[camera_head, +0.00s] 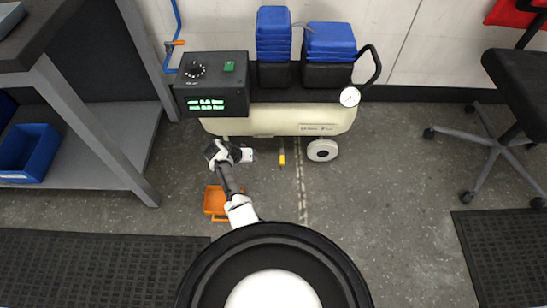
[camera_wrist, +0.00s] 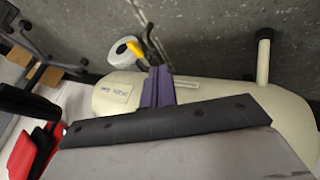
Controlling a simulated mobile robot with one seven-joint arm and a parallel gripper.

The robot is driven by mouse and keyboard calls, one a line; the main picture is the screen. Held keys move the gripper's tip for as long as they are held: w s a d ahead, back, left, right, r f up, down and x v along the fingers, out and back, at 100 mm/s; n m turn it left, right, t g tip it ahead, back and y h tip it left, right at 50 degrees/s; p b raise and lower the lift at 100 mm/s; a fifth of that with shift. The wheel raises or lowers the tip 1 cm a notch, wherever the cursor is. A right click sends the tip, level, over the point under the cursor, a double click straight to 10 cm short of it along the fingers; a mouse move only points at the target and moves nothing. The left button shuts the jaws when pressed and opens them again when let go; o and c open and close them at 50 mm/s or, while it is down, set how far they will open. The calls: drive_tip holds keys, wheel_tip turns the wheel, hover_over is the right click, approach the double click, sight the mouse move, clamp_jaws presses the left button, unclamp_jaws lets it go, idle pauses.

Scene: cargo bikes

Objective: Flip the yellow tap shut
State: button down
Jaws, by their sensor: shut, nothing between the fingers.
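The yellow tap (camera_head: 282,158) hangs below the cream tank of the compressor (camera_head: 270,120), left of its white wheel. It points down and toward me in the head view. My gripper (camera_head: 249,155) is low, left of the tap under the front of the tank. Its purple fingers (camera_wrist: 158,82) are shut and empty. I cannot tell whether they touch the tap; a gap shows in the head view.
A control box (camera_head: 211,84) with a green display and stacked blue bins (camera_head: 274,34) sit above the tank. An orange tray (camera_head: 216,201) lies on the floor beside my arm. A grey bench (camera_head: 95,120) stands left, an office chair (camera_head: 500,140) right.

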drive_tip(key=w+d+f+b, duration=0.3)
drive_tip(key=d+f+b, duration=0.4)
drive_tip(key=d+f, duration=0.1)
drive_tip(key=shift+w+d, duration=0.35)
idle(0.4)
drive_tip(key=shift+d+b, duration=0.1)
drive_tip(key=shift+b, duration=0.35)
drive_tip(key=shift+s+r+n, duration=0.1)
drive_tip(key=shift+n, duration=0.2)
